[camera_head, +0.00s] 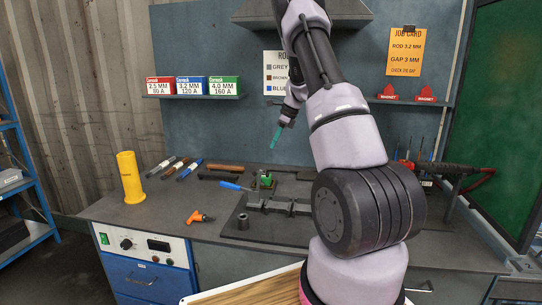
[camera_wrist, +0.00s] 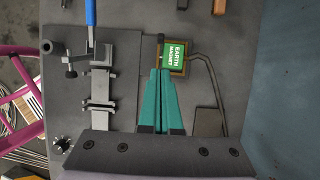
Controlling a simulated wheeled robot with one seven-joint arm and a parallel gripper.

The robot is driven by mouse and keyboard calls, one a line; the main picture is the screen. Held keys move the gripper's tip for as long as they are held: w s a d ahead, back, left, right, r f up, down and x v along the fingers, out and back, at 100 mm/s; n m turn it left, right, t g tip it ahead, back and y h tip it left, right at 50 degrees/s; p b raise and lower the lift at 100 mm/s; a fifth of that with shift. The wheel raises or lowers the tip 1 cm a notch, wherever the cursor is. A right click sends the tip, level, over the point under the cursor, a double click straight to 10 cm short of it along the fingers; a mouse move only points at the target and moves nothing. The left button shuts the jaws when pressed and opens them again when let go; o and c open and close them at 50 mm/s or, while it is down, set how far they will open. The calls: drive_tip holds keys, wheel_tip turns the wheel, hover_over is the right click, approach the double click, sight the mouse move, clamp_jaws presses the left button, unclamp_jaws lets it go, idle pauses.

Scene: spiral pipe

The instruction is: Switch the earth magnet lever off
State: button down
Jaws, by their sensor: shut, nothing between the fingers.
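The earth magnet (camera_wrist: 174,54) is a small block with a green label reading "EARTH MAGNET" and a tan edge, with a cable leading off it. In the head view it is the small green thing (camera_head: 266,180) on the bench behind the clamp fixture. A short dark lever (camera_wrist: 160,40) shows along the left side of the label; its lower part is hidden by my fingertips. My gripper (camera_wrist: 160,71) has teal fingers shut together and empty, with the tips over the label's left edge. In the head view my gripper (camera_head: 275,137) is above the bench; contact cannot be told.
A grey clamp fixture (camera_wrist: 98,90) with a blue handle (camera_wrist: 90,12) stands left of my fingers. On the bench are a yellow cylinder (camera_head: 131,178), an orange tool (camera_head: 200,217), and a torch (camera_head: 445,168) at right.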

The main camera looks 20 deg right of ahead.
drive_tip(key=shift+a+v, duration=0.25)
drive_tip(key=shift+v, duration=1.15)
drive_tip(key=shift+w+r, duration=0.1)
drive_tip(key=shift+w, duration=0.05)
drive_tip(key=s+a+r+n+t, duration=0.1)
drive_tip(key=s+a+r+n, duration=0.4)
drive_tip(key=s+r, duration=0.35)
drive_tip(key=s+a+r+n+t, duration=0.1)
drive_tip(key=s+a+r+n, duration=0.35)
drive_tip(key=s+r, duration=0.4)
drive_tip(key=s+a+r+n+t+h, duration=0.1)
drive_tip(key=s+n, duration=0.4)
drive_tip(key=s, duration=0.5)
drive_tip(key=s+a+r+n+t+h, duration=0.1)
drive_tip(key=s+a+r+n, duration=0.2)
drive_tip(key=s+a+n, duration=0.3)
drive_tip(key=s, duration=0.4)
drive_tip(key=shift+s+a+t, duration=0.2)
drive_tip(key=shift+s+t, duration=0.1)
drive_tip(key=shift+s, duration=0.1)
